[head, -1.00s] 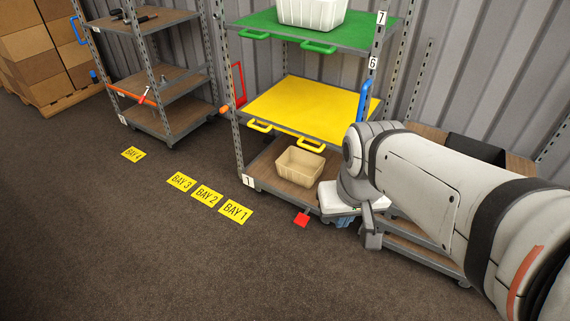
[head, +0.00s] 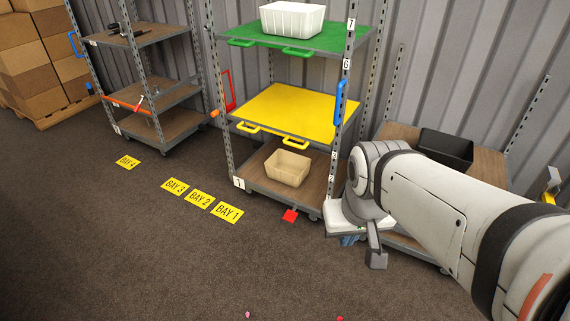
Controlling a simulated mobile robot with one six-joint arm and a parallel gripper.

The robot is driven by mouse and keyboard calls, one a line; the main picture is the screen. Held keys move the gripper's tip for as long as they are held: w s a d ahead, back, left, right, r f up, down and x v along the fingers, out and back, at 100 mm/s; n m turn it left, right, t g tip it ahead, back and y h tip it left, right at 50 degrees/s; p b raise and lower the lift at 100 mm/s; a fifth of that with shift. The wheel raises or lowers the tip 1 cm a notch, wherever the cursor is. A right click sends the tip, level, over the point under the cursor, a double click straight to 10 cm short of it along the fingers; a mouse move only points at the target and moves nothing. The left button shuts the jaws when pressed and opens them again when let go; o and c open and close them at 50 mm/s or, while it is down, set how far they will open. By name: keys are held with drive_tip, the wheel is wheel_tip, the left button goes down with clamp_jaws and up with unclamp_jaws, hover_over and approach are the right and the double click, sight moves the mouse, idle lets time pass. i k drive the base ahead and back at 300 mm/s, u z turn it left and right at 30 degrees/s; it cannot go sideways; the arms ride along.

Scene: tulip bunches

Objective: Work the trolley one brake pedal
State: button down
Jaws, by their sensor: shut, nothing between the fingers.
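Trolley one (head: 239,183) is a grey rack with a green top shelf, a yellow middle shelf and a wooden bottom shelf. Its red brake pedal (head: 290,215) sticks out low at the front, just above the floor. My gripper (head: 349,240) is to the right of the pedal and apart from it, pointing down. Its blue fingers are small in the picture, shut and empty. My wrist and forearm hide part of the trolley's right side.
A cream bin (head: 288,167) sits on the bottom shelf and a white crate (head: 292,19) on top. Another trolley (head: 172,124) stands left. A black bin (head: 446,149) is on a wooden shelf at right. Floor in front is mostly clear, with a BAY 1 sign (head: 227,212).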

sight(290, 216)
drive_tip(key=i, duration=0.9)
drive_tip(key=u, duration=0.05)
